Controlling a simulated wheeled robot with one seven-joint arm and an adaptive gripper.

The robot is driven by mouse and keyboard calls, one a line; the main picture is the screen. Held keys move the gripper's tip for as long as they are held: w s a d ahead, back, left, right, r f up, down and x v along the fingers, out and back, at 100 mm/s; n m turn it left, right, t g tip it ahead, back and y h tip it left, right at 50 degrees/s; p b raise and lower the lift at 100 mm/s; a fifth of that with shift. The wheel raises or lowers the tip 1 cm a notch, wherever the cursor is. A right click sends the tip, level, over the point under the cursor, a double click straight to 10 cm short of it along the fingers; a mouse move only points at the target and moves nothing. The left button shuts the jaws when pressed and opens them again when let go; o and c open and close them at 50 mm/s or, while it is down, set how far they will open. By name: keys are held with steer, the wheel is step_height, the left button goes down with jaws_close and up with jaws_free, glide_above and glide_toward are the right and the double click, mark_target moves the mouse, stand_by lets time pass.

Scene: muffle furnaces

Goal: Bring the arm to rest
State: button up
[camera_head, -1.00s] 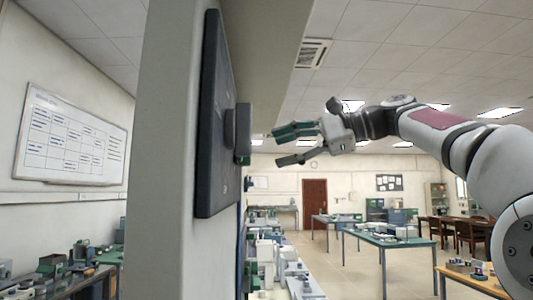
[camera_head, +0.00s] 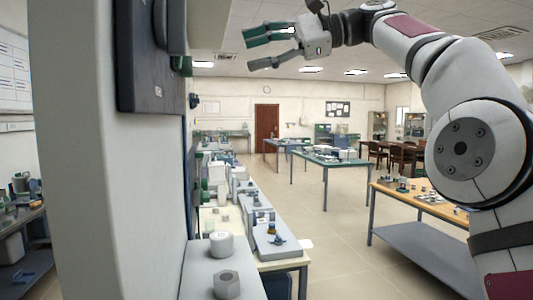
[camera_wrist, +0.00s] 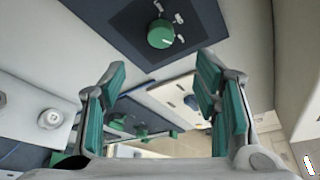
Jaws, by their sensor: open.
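My gripper (camera_head: 270,48) is at the top of the head view, at the end of my raised arm. Its two green-padded fingers point left and stand apart, with nothing between them. It is to the right of a dark panel (camera_head: 138,60) on a pale upright cabinet wall, and there is a gap between them. In the wrist view my gripper (camera_wrist: 165,95) shows its fingers spread wide and empty. A green round knob (camera_wrist: 161,34) on a dark plate lies beyond the fingers there.
A bench (camera_head: 262,266) with small equipment runs away below my gripper. A wooden-topped table (camera_head: 425,200) with small items stands at right, a green-topped table (camera_head: 325,160) farther back. A whiteboard (camera_head: 14,70) hangs at left. Open floor (camera_head: 335,225) lies between the tables.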

steer(key=s+f+n+t+h, duration=0.1)
steer(key=s+f+t+h, duration=0.15)
steer(key=f, duration=0.35)
steer(key=s+f+t+h, duration=0.1)
steer(key=s+f+h, duration=0.25)
steer(key=f, duration=0.25)
steer(key=s+d+f+n+h, duration=0.3)
steer(key=s+d+f+h, duration=0.1)
steer(key=s+d+f, duration=0.7)
steer(key=s+d+f+n+t+h, duration=0.1)
steer(key=s+d+f+n+h, duration=0.2)
steer(key=s+d+f, duration=0.7)
step_height(320, 180, down, 8)
steer(key=shift+s+d+f+h+b, duration=0.1)
steer(key=shift+s+d+h+b, duration=0.25)
steer(key=shift+s+h, duration=0.85)
